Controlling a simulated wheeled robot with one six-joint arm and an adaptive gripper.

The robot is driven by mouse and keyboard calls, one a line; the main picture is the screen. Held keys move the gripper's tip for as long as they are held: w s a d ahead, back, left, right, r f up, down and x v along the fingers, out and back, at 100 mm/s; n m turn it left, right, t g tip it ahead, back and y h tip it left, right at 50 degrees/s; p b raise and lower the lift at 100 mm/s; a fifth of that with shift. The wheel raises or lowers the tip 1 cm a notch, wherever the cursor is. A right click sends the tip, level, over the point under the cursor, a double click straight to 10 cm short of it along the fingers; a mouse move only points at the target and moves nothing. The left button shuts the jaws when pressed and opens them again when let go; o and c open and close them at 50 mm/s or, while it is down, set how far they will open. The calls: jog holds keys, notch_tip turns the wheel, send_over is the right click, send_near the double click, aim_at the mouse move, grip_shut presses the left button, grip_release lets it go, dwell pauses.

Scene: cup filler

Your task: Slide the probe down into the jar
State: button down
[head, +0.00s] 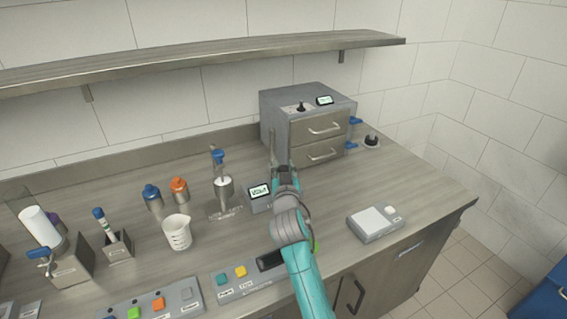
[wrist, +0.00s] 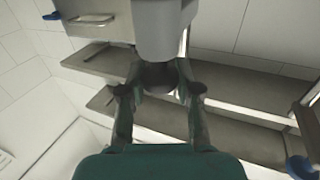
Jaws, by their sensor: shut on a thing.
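My gripper (head: 278,168) is over the bench in the head view, in front of the grey drawer cabinet. It is shut on a slim grey upright piece (head: 272,146), which seems to be the probe. In the wrist view, the fingertips of my gripper (wrist: 161,91) close on a dark grey part (wrist: 158,74), with a wider grey body (wrist: 163,28) beyond it. A small pale jar-like vessel (head: 224,188) stands to the left on a stand with a blue-topped post (head: 218,158). I cannot tell for certain that it is the jar. The probe is apart from it.
A small display box (head: 258,197) sits beside the stand. The drawer cabinet (head: 285,130) is behind my gripper. A white beaker (head: 177,232), blue bottle (head: 152,198) and orange bottle (head: 179,190) stand left. A scale (head: 375,223) is right. A shelf (head: 200,58) runs above.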

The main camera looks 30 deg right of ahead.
jog(key=c, duration=0.8)
grip_release()
jog(key=v, duration=1.2)
